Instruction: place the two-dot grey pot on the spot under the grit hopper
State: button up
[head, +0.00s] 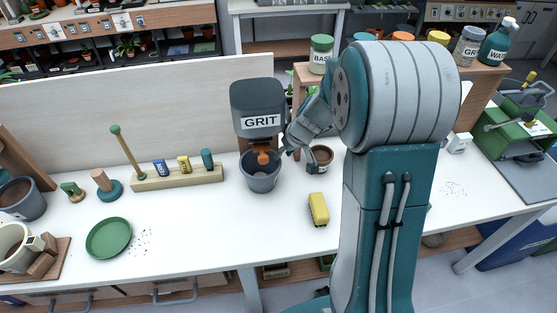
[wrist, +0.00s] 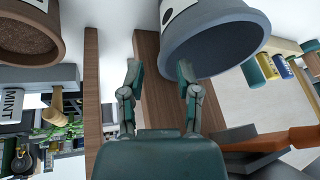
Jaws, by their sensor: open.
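The spot under the pot is hidden. My gripper (wrist: 160,76) is open, its fingers apart and empty, just short of the pot's side. In the head view my gripper is partly hidden by my arm, at the pot's right.
A wooden rack (head: 178,178) with small tools and a green saucer (head: 109,237) are at left.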

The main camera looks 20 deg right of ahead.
jog(key=v, duration=0.6)
jog(key=shift+d+f, duration=0.1)
jog(key=shift+s, duration=0.15)
